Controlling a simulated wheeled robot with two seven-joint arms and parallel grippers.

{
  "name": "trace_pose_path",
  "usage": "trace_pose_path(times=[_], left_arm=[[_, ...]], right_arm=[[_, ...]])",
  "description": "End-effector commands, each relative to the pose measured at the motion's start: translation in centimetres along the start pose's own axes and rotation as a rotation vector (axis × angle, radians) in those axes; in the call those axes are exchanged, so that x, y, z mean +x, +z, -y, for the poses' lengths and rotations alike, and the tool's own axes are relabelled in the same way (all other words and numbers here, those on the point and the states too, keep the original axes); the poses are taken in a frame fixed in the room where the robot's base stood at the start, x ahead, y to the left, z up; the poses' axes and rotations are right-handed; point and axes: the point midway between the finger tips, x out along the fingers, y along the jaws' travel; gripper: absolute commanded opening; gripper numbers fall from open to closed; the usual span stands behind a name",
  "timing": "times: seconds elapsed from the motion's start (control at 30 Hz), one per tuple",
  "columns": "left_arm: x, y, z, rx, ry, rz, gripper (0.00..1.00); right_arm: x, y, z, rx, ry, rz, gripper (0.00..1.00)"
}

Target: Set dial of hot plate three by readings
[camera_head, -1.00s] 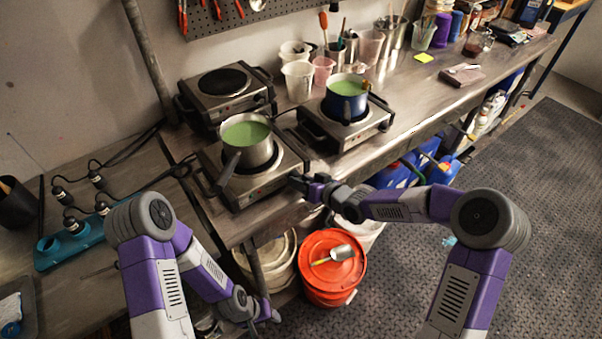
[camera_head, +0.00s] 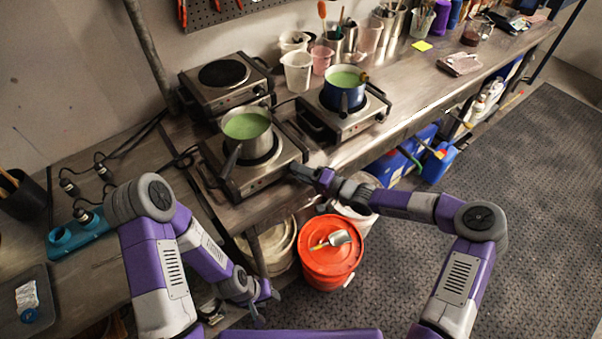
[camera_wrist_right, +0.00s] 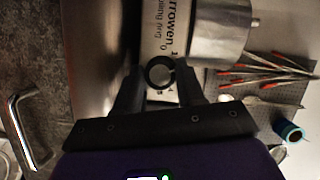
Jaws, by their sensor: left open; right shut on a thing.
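A hot plate (camera_head: 245,181) at the front holds a steel pot (camera_head: 258,146) of green liquid. My right gripper (camera_head: 299,172) is at this plate's front right corner. In the right wrist view, my right gripper (camera_wrist_right: 160,86) is shut on a dark round dial (camera_wrist_right: 160,65) on a pale panel with partly hidden print. The dial's setting is not readable. A second hot plate (camera_head: 325,123) holds a blue pot (camera_head: 345,97) of green liquid. A third, bare hot plate (camera_head: 235,97) stands behind. I see no plate numbers. My left gripper (camera_head: 264,307) is open and empty, below the bench edge.
Beakers (camera_head: 297,74) and tool cups stand behind the plates. A yellow note (camera_head: 422,46) lies on the bench. An orange bucket (camera_head: 327,268) with a scoop (camera_head: 336,239) on its lid stands below my right forearm. A teal socket block (camera_head: 78,236) is at the left.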

Motion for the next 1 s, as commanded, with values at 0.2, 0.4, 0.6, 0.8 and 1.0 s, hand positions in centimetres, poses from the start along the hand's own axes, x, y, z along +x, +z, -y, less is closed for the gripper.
trace_pose_path(times=[0.2,0.4,0.6,0.8,1.0], left_arm=[[0.34,-0.01,0.12,0.000,0.000,0.000,0.43],[0.42,-0.02,0.15,0.000,0.000,0.000,0.43],[0.42,-0.02,0.15,0.000,0.000,0.000,0.43],[0.42,-0.02,0.15,0.000,0.000,0.000,0.43],[0.42,-0.03,0.15,0.000,0.000,0.000,0.43]], right_arm=[[0.03,0.04,-0.09,0.083,-0.033,0.001,0.08],[0.02,0.02,-0.07,0.118,-0.048,0.001,0.08],[0.01,0.01,-0.06,0.125,-0.050,0.000,0.08],[0.02,0.02,-0.05,0.125,-0.050,0.000,0.08],[0.02,0.02,-0.05,0.124,-0.050,0.000,0.64]])
